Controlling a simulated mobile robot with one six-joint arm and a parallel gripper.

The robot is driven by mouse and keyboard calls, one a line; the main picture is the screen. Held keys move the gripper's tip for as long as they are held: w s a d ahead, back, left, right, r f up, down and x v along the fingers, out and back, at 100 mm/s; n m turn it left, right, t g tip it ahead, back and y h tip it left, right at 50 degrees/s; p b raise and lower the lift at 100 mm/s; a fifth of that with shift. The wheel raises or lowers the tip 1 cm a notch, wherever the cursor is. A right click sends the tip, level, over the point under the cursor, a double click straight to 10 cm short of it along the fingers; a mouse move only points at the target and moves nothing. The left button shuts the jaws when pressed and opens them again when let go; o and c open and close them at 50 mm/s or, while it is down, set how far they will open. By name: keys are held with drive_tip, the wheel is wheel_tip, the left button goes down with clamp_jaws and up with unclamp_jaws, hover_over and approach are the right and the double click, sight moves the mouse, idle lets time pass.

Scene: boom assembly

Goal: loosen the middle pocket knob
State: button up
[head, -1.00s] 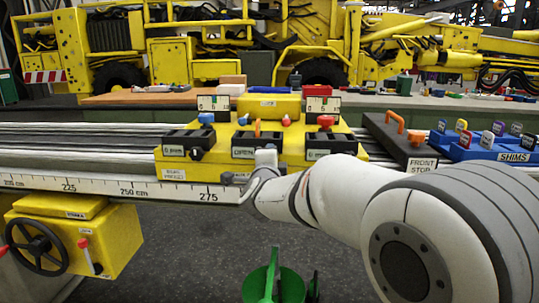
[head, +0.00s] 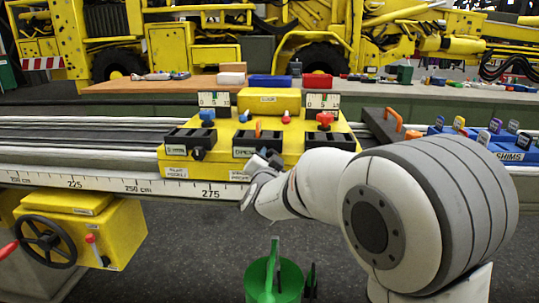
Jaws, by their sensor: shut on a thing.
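A yellow fixture (head: 225,165) on the rails carries three dark pockets side by side: a left pocket (head: 185,140), a middle pocket (head: 243,141) with a thin orange piece (head: 258,128) standing at it, and a right pocket (head: 318,141). A dark knob (head: 198,154) shows on the front of the left pocket. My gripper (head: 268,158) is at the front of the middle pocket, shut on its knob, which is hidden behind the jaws. My gripper is tilted.
A ruler (head: 130,185) runs along the front rail. A dark front stop with an orange handle (head: 394,120) and blue shims (head: 510,147) are at right. A green can (head: 272,280) stands below.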

drive_tip(key=shift+n+p, duration=0.3)
drive_tip(key=shift+n, duration=0.4)
drive_tip(key=o, duration=1)
drive_tip(key=shift+s, duration=0.1)
drive_tip(key=s+p, duration=0.1)
drive_tip(key=s, duration=0.6)
drive_tip(key=shift+s+a, duration=0.15)
drive_tip(key=shift+s, duration=0.15)
